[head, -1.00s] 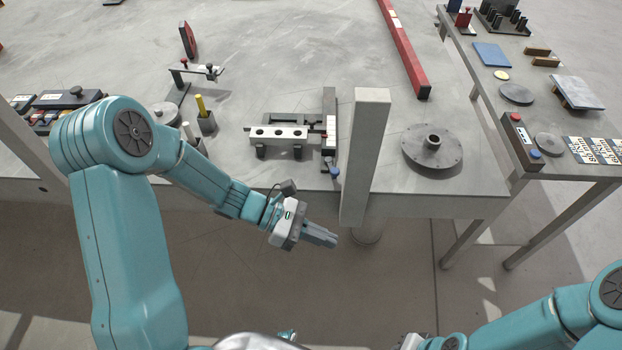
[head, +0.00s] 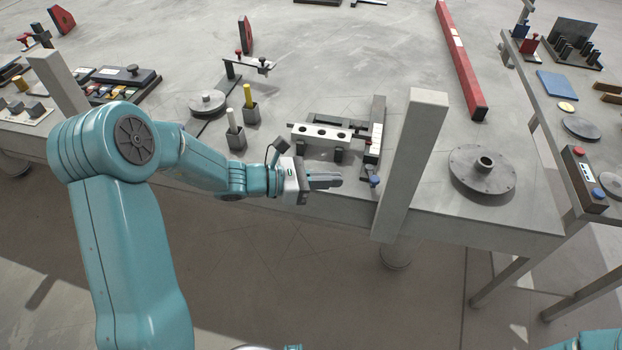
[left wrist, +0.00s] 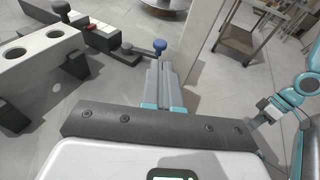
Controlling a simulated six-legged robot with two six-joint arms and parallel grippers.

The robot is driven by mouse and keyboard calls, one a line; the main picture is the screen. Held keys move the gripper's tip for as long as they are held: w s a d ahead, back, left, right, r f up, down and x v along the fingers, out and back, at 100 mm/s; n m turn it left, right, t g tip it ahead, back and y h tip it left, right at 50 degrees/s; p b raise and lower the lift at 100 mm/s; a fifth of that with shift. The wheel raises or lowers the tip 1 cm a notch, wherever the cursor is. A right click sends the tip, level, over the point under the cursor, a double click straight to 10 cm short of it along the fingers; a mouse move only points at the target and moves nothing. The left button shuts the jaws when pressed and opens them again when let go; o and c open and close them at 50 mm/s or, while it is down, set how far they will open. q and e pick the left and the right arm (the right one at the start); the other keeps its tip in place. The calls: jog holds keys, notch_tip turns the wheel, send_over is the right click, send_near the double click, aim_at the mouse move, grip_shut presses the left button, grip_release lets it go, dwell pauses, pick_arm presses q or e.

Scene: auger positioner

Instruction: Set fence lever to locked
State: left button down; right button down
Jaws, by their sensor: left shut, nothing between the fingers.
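A short lever with a blue knob (head: 375,181) sits at the near end of the dark rail of the fence fixture (head: 376,125), by the bench's front edge. In the left wrist view its blue knob (left wrist: 160,45) stands just beyond my fingertips, with its grey arm reaching left to the rail. My left gripper (head: 338,180) is shut and empty, left of the knob and apart from it. Its fingers (left wrist: 162,75) show closed in the wrist view. A right arm (left wrist: 303,85) shows at that view's right edge; its finger state is unclear.
A tall grey post (head: 412,160) stands just right of the lever. A white bar with holes (head: 320,133) lies behind my left gripper. A round flanged disc (head: 482,170) is right of the post. Cups with yellow and white pegs (head: 249,105) stand at the left.

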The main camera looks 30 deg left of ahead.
aim_at(372, 174)
pick_arm(q)
jog(key=x, duration=0.6)
jog(key=shift+w+d+f, duration=0.15)
jog(key=shift+w+d, duration=0.1)
pick_arm(e)
jog(key=shift+d+f, duration=0.1)
